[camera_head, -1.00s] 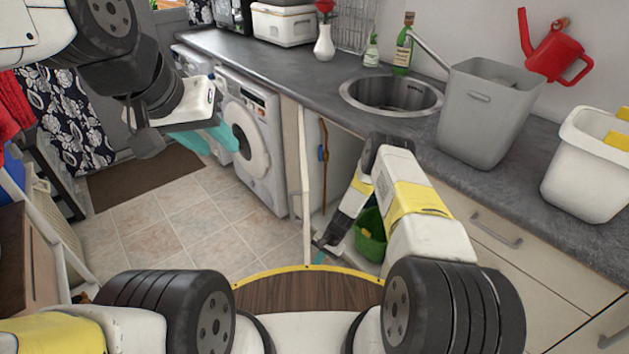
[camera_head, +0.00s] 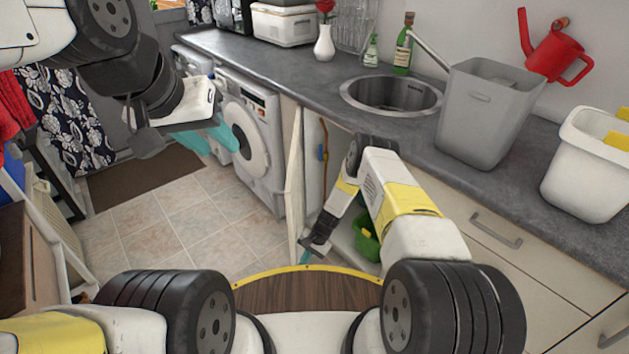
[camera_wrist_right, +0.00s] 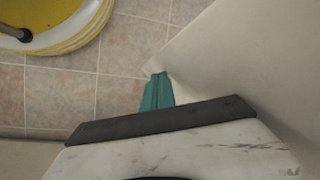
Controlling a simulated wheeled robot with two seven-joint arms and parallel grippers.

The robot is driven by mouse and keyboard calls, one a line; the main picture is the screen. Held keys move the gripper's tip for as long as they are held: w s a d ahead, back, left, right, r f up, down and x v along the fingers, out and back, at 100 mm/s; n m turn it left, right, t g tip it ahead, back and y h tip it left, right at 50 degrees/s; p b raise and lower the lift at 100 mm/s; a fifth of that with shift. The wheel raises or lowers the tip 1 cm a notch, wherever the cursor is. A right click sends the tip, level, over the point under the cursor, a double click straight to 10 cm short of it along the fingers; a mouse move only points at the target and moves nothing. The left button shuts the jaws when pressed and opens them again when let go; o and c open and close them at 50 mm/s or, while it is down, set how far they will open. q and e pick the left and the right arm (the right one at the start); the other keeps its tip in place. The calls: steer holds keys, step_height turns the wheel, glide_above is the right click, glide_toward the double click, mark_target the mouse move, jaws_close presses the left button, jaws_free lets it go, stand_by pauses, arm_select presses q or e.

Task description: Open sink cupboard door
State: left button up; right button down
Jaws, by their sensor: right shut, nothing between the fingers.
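The sink cupboard door (camera_head: 294,185) stands open in the head view, swung out toward the washing machine. It also shows as a pale panel in the right wrist view (camera_wrist_right: 250,60). My right gripper (camera_head: 304,257) is low by the door's free edge, on its inner side. In the right wrist view its teal fingers (camera_wrist_right: 157,92) are together, with nothing between them, close to the door's edge; I cannot tell if they touch it. My left gripper (camera_head: 222,136) hangs at the left, away from the cupboard, its teal fingers apart and empty.
A green bucket (camera_head: 366,238) stands in the open cupboard. A washing machine (camera_head: 252,140) is left of the door. The sink (camera_head: 390,95), a grey bin (camera_head: 487,112) and a white basket (camera_head: 585,170) are on the counter.

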steer(key=shift+a, duration=0.25)
steer(key=a, duration=0.2)
steer(key=w+a, duration=0.1)
steer(key=a, duration=0.1)
stand_by(0.4)
steer(key=shift+w+a, duration=0.2)
steer(key=shift+a, duration=0.55)
steer(key=shift+w+a, duration=0.15)
steer(key=shift+a, duration=0.55)
steer(key=shift+w+a, duration=0.2)
steer(key=shift+a, duration=0.55)
steer(key=shift+w+a, duration=0.25)
steer(key=shift+a, duration=0.45)
steer(key=shift+w+a, duration=0.3)
steer(key=shift+a, duration=0.45)
steer(key=shift+w+a, duration=0.25)
steer(key=shift+a, duration=0.45)
